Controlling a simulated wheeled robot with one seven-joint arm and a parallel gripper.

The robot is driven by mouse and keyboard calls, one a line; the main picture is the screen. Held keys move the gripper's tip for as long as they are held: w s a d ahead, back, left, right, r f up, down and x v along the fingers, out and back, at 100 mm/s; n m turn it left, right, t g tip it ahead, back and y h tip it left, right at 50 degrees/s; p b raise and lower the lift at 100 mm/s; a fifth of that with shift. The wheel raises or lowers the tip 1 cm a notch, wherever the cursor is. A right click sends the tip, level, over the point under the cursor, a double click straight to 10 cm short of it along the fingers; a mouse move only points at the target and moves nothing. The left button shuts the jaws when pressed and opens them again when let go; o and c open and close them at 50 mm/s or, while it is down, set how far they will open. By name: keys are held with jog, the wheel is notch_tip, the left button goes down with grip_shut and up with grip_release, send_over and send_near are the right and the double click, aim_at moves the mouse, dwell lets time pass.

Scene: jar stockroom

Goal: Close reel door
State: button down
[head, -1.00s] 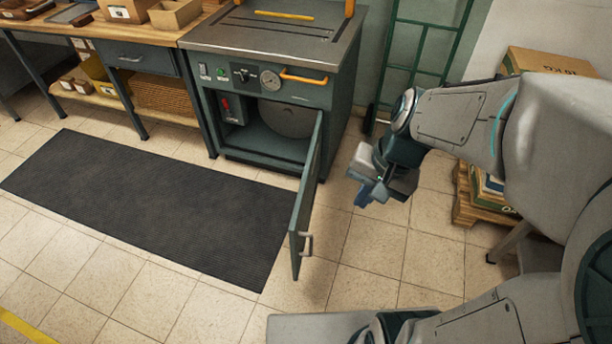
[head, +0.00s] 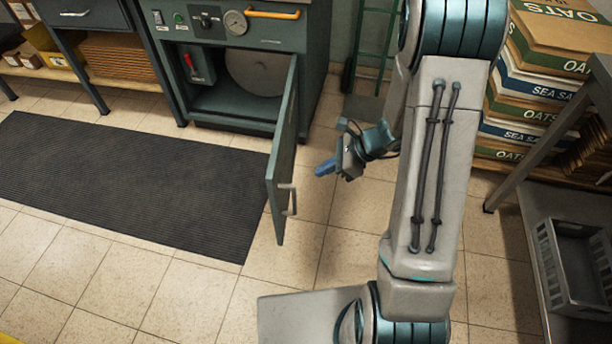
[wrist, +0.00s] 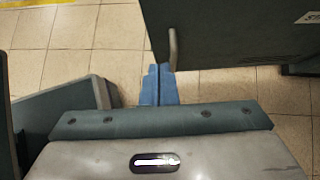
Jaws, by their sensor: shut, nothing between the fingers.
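The reel door (head: 283,150) is a dark green panel, hinged on the right side of the cabinet's lower opening. It stands wide open, swung out toward me, with a grey bar handle (head: 289,198) near its free edge. A round grey reel (head: 256,68) shows inside the open compartment. My gripper (head: 324,167) is to the right of the door, its blue fingers shut and empty, pointing left toward the door's outer face. In the wrist view the blue fingertips (wrist: 159,85) appear close by the door (wrist: 235,35) and its handle (wrist: 172,48); whether they touch is unclear.
The cabinet (head: 240,42) has a gauge and an orange bar on its front. A black mat (head: 130,180) lies on the tiles left of the door.

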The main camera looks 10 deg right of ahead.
aim_at(276, 186)
jog(key=shift+w+a+f+b, duration=0.35)
jog(key=shift+a+f+b, duration=0.25)
jog(key=shift+a+f, duration=0.8)
jog(key=shift+w+a+f+b, duration=0.35)
jog(key=shift+a+f+b, duration=0.3)
jog(key=shift+a, duration=1.35)
jog(key=shift+w+a+f+b, duration=0.45)
jog(key=shift+a+f, duration=0.6)
jog(key=shift+a, duration=0.65)
jog(key=shift+s, duration=0.1)
